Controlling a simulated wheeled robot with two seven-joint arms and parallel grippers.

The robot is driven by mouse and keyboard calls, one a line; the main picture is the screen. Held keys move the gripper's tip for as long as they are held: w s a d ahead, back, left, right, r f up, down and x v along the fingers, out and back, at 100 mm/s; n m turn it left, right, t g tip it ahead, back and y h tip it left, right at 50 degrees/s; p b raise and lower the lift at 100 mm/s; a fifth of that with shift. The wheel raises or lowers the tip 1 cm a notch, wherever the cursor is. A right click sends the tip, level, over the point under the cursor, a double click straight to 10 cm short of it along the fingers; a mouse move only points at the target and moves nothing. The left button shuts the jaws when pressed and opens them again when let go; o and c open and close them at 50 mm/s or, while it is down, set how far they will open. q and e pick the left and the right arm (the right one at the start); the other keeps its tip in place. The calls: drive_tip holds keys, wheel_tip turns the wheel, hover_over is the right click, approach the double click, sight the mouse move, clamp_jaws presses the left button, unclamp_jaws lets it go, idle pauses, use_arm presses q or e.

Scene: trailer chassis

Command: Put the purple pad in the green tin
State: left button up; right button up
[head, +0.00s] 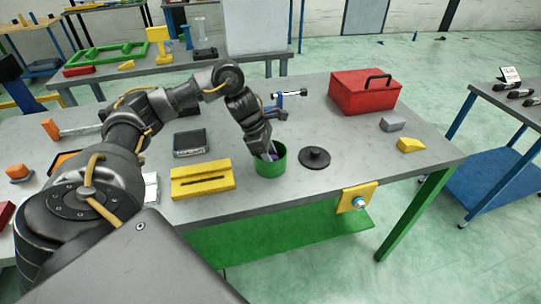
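The green tin (271,168) stands open and upright near the front edge of the grey workbench. My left gripper (265,152) points down at the tin's mouth, its fingertips at or just inside the rim. A bit of the purple pad (270,157) shows at the mouth beside the fingertips; most of it is hidden by the gripper and the tin wall. I cannot tell whether the fingers still grip the pad or are apart from it. My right gripper is not in view.
A black round lid with a knob (314,158) lies right of the tin, and a yellow slotted block (203,179) lies left. A red toolbox (364,92) stands at the back right. A grey block (392,124) and a yellow wedge (410,145) lie further right.

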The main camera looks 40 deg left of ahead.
use_arm(q)
drive_tip(key=shift+r, duration=0.25)
drive_tip(key=shift+p+v, duration=1.4)
drive_tip(key=shift+v, duration=4.55)
drive_tip(key=shift+f, duration=0.1)
